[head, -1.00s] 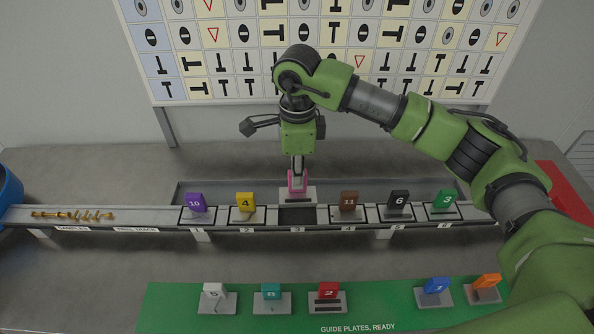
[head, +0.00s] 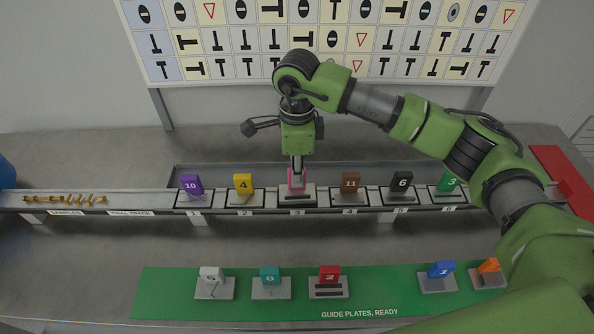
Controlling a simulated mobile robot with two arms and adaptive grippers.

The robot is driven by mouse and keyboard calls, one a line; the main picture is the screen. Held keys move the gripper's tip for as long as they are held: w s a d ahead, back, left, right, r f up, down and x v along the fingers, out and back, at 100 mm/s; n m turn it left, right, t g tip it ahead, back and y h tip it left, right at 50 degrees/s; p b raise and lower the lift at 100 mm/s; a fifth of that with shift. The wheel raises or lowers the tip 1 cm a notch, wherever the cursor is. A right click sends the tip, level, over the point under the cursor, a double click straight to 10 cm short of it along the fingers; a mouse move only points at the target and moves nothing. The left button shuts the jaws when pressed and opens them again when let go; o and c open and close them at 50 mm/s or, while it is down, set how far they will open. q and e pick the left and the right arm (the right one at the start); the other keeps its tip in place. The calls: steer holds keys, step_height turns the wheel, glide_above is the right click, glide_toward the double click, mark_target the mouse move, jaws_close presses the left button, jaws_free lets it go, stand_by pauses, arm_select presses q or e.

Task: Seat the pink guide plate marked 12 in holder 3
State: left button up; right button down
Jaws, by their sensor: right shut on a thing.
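The pink guide plate (head: 297,183) stands upright on its grey base (head: 297,198) at holder 3 (head: 297,208), between the yellow and brown plates. Its number is hidden by the gripper. The base looks level with its neighbours in the track, though I cannot tell if it is fully down. My right gripper (head: 297,172) points down from above and is shut on the pink plate. My left gripper is not in view.
On the track, purple 10 (head: 191,184), yellow 4 (head: 243,184), brown 11 (head: 350,182), black 6 (head: 401,181) and green 3 (head: 450,183) fill the other holders. More plates stand on the green mat (head: 215,311). Brass samples (head: 65,199) lie at left.

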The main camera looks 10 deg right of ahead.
steer(key=shift+b, duration=0.7)
stand_by(1.2)
steer(key=shift+f+b, duration=0.85)
steer(key=shift+b, duration=0.35)
stand_by(0.7)
steer(key=c, duration=1.5)
jaws_free()
steer(key=shift+r, duration=0.1)
steer(key=shift+r+p, duration=1.8)
steer(key=shift+r, duration=2.15)
